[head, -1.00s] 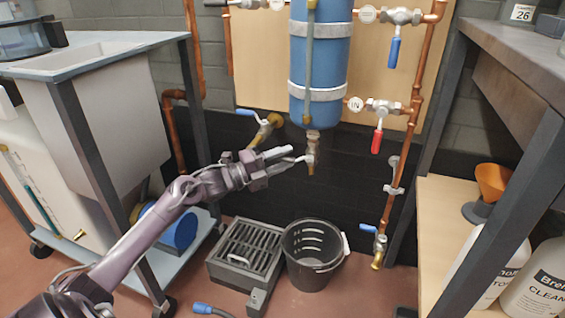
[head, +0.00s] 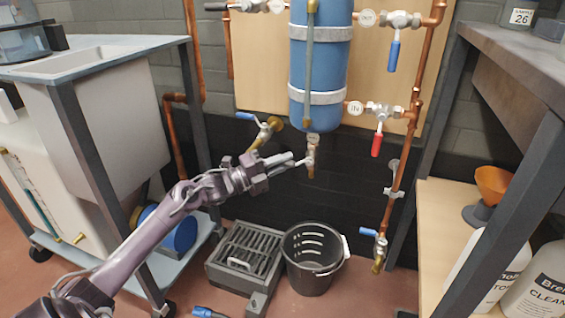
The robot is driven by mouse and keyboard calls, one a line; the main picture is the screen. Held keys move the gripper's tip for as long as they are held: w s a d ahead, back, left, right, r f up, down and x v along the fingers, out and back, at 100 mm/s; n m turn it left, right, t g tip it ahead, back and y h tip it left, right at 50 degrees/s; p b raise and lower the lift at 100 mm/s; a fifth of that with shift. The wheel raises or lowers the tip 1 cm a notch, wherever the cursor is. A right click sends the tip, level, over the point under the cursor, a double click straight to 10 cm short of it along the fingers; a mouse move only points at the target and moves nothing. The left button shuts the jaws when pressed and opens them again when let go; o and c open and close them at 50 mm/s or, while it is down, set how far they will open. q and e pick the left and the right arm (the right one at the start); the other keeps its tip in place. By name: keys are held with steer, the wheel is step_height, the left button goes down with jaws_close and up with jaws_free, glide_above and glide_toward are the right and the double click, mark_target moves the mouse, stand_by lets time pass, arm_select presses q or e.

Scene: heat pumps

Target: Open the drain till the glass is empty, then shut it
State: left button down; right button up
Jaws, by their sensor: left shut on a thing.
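The blue tank (head: 320,75) hangs on the wall with silver bands. A thin sight glass tube (head: 309,66) runs down its front; its level is too small to read. The drain valve (head: 311,160) sits under the tank, its outlet pointing down. My left gripper (head: 293,160) is shut on the drain valve's lever, which is mostly hidden between the fingers. A black bucket (head: 313,283) stands on the floor below the valve. I cannot make out any stream of water. My right gripper is not in view.
A floor grate box (head: 245,252) stands left of the bucket. Copper pipes with a red-handled valve (head: 377,143) and blue-handled valves run right of the tank. A sink cart (head: 100,58) stands left, a shelf with bottles (head: 480,265) right.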

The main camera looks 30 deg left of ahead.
arm_select(q)
steer(key=d+f+n+t+y, duration=0.2)
steer(key=n+y, duration=0.6)
steer(key=n, duration=0.5)
steer(key=w+d+f+n+t+y+b, duration=0.1)
steer(key=d+f+n+t+y, duration=0.2)
steer(key=n+t+y, duration=0.4)
steer(key=shift+w+d+f+n+y, duration=0.15)
steer(key=shift+f+n+y, duration=0.8)
steer(key=shift+n, duration=2.15)
steer(key=shift+r+y, duration=0.3)
steer(key=shift+y, duration=0.15)
steer(key=c, duration=1.4)
jaws_free()
steer(key=shift+p+v, duration=0.85)
steer(key=shift+v, duration=3.05)
steer(key=shift+w+f, duration=0.1)
